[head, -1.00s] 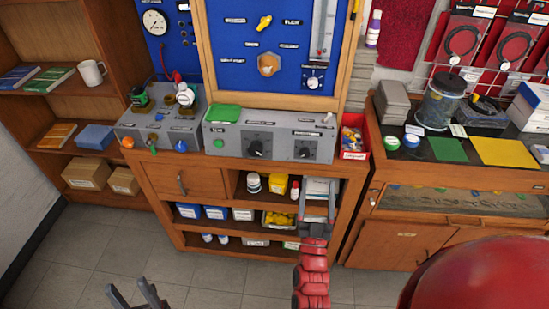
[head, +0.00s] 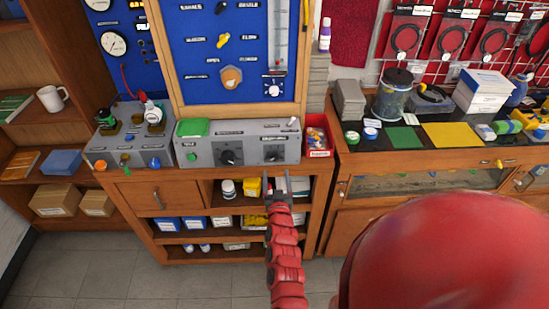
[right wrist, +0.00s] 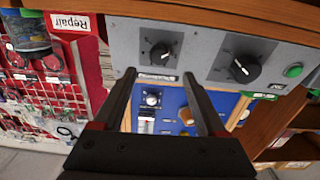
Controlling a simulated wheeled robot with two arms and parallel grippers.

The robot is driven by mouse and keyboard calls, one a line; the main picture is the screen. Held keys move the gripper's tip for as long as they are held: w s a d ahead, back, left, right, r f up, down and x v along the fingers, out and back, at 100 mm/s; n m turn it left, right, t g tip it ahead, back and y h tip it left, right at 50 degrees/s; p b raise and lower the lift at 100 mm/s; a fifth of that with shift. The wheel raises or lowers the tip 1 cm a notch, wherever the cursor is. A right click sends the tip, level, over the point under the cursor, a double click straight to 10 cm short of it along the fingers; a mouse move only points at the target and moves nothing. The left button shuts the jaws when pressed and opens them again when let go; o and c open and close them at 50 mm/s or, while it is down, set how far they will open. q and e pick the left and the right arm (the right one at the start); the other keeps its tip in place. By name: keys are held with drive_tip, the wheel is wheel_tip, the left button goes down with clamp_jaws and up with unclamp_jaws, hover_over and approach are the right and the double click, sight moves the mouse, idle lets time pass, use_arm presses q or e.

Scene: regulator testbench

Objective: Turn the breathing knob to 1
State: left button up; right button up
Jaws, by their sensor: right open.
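A grey control box (head: 205,153) on the wooden bench carries two black knobs, a larger left one (head: 231,158) and a smaller right one (head: 273,155). Their labels are too small to read, so I cannot tell which is the breathing knob. My right gripper (head: 278,187) is open and empty, just below the right knob in the head view. In the right wrist view, which is turned over, its fingers (right wrist: 160,77) point toward the box. The smaller knob (right wrist: 160,50) shows beyond the gap between the fingertips, apart from them; the larger knob (right wrist: 244,68) is further right. My left gripper is out of view.
A red parts bin (head: 318,139) stands right of the box. A smaller grey box (head: 128,147) with fittings stands left of it. A blue panel (head: 235,52) rises behind. Shelves with bottles and boxes lie below the bench top, near my right gripper.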

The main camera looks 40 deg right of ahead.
sight(275, 158)
drive_tip(key=p+x, duration=0.1)
drive_tip(key=x, duration=0.4)
drive_tip(key=shift+w+d+r, duration=0.15)
drive_tip(key=shift+w, duration=0.05)
drive_tip(key=shift+p+x, duration=0.5)
drive_tip(key=shift+x, duration=0.55)
clamp_jaws()
